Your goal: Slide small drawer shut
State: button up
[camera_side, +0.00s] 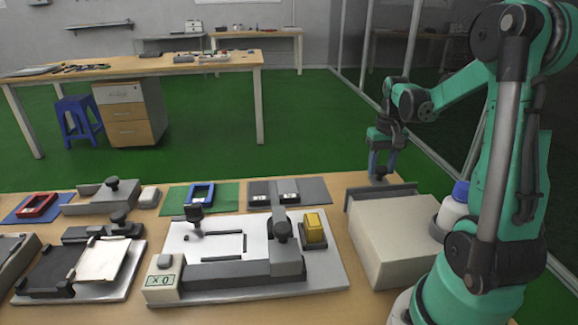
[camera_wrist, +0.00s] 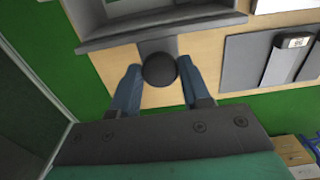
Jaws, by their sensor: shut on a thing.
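The small drawer belongs to a beige box (camera_side: 400,240) on the right of the workbench. Its dark grey front panel (camera_side: 385,193) stands at the box's far side. In the wrist view the grey panel edge (camera_wrist: 190,24) runs across the top, with a round black knob (camera_wrist: 160,69) on a short grey stem below it. My gripper (camera_side: 382,170) points down at the knob, with its two blue fingers (camera_wrist: 160,85) on either side of it, closed on it.
A white bottle with a blue cap (camera_side: 453,207) stands close to the box's right side. Left of the box are a white fixture board (camera_side: 330,272) and a yellow block (camera_side: 314,224).

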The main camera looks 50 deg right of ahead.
jog(key=shift+s+a, duration=1.75)
jog(key=o, duration=0.7)
jog(key=shift+r, duration=2.55)
